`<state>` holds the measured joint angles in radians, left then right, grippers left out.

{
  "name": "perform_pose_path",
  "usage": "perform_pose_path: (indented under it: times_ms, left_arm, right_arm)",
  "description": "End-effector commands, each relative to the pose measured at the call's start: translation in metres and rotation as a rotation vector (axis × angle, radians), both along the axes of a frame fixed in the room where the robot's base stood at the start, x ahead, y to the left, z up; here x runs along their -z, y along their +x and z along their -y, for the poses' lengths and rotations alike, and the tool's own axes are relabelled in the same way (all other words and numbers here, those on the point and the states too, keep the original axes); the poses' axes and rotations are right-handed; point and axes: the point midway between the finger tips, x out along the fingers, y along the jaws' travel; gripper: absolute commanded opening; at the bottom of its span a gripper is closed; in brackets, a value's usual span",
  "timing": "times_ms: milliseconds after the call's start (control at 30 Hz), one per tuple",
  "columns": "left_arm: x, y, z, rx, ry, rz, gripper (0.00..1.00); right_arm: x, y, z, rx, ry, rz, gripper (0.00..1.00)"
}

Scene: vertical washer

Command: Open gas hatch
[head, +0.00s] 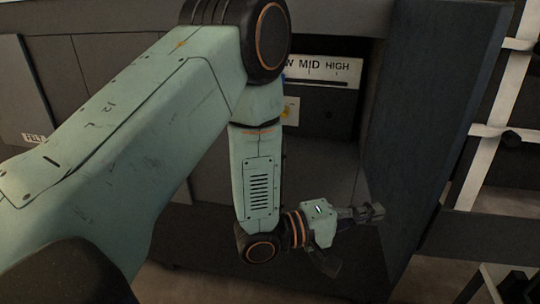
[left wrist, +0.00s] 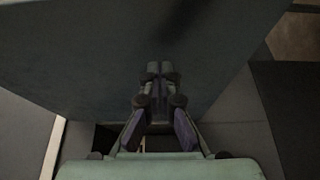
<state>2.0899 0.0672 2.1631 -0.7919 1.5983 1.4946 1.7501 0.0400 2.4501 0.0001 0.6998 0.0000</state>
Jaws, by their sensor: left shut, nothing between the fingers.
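The gas hatch door (head: 440,110) is a large dark grey panel. It stands swung out at the right of the recess in the head view. My left gripper (head: 372,213) is shut and empty, and its fingertips point right, at the inner face of the door. In the left wrist view the closed fingertips (left wrist: 158,72) lie in front of the broad dark panel (left wrist: 90,50). I cannot tell whether they touch it. My right gripper is not in view.
Inside the recess is a white gauge label (head: 325,68) reading MID and HIGH, partly hidden by my left arm. A pale frame with dark bars (head: 490,130) stands right of the door. A grey cabinet panel (head: 95,60) is at the left.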

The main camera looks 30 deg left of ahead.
Motion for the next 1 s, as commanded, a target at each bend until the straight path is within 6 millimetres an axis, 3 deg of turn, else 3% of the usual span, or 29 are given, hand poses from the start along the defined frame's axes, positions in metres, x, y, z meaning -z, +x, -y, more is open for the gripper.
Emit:
perform_pose_path:
  times_ms: [500,1000]
  left_arm:
    - [0.000,-0.042,-0.038,-0.004,-0.003,-0.001,0.00]
    - [0.000,-0.071,-0.066,-0.006,-0.002,-0.003,0.00]
  right_arm:
    - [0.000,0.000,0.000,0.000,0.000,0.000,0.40]
    - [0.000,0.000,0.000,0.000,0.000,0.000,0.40]
